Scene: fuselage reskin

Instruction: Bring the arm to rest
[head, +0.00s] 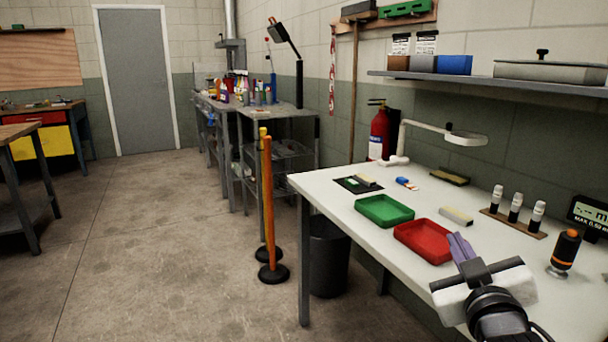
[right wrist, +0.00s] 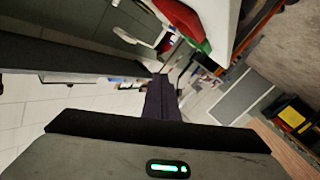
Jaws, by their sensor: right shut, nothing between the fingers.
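My right gripper (head: 461,247) is in the head view at the lower right, above the front part of the white workbench (head: 340,200). Its purple-grey fingers are together with nothing between them, and they point toward the red tray (head: 424,240). The closed fingers also show in the right wrist view (right wrist: 161,98), pointing out into the room. I cannot tell the exact gap between the gripper and the bench top. My left gripper is not in view.
On the bench are a green tray (head: 384,210), a light block (head: 456,215), several vials in a wooden rack (head: 514,215), an orange-topped tool (head: 565,250) and a lamp (head: 455,134). Orange posts (head: 268,205) and a dark bin (head: 329,262) stand left of the bench.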

